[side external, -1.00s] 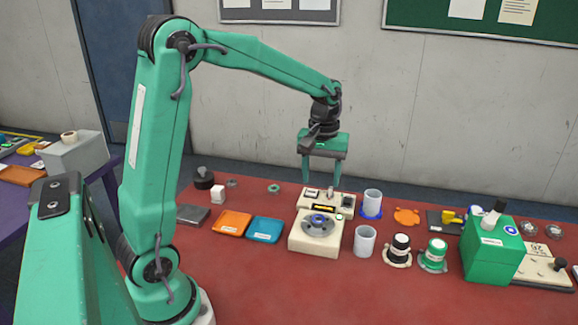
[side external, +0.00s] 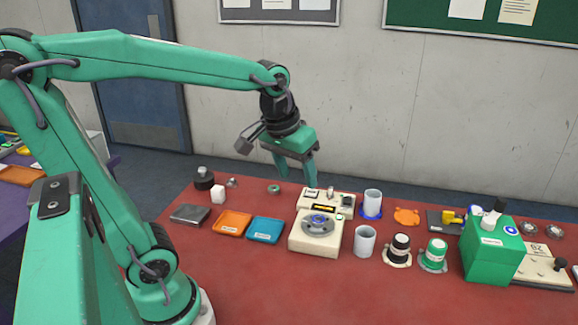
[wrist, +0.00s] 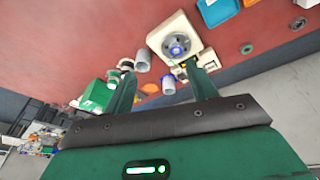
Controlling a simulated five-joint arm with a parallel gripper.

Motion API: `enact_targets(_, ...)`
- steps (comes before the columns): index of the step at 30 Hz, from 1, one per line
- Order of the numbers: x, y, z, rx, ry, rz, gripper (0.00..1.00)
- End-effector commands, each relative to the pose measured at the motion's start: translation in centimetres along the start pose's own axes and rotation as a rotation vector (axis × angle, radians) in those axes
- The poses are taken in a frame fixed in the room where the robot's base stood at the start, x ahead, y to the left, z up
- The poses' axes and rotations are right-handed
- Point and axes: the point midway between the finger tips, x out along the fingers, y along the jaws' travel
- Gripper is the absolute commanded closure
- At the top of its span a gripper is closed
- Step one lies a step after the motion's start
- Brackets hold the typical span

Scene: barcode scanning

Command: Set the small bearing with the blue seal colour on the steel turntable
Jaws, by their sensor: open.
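The steel turntable (side external: 318,230) is a grey disc on top of a cream machine (side external: 312,247). A ring with a blue seal, the blue bearing (side external: 319,218), lies on the turntable; it also shows in the wrist view (wrist: 178,43). My gripper (side external: 296,180) is open and empty, above and behind the machine, slightly to its left, with its fingers pointing down. The fingers (wrist: 161,70) are spread in the wrist view, with nothing between them. Nothing touches the blue bearing from above.
A green-sealed ring (side external: 274,188) lies on the red table behind the orange tray (side external: 233,223) and blue tray (side external: 265,230). Two cups (side external: 364,241) (side external: 372,203), dark and green knobbed items (side external: 433,254) and a green box (side external: 492,250) stand to the right. The front table is clear.

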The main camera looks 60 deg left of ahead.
Motion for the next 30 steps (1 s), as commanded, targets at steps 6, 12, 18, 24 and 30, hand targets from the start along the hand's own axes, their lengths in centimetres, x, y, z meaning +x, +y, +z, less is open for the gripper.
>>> enact_targets(6,-1.6,0.1,3.7,0.143,0.09,0.031,0.43)
enact_targets(12,-2.1,0.0,6.5,0.258,0.162,0.051,0.43)
enact_targets(18,-2.1,-0.1,8.0,0.322,0.203,0.059,0.43)
enact_targets(24,-2.0,-0.1,8.3,0.337,0.21,0.06,0.43)
enact_targets(30,-2.0,-0.1,8.3,0.335,0.209,0.06,0.43)
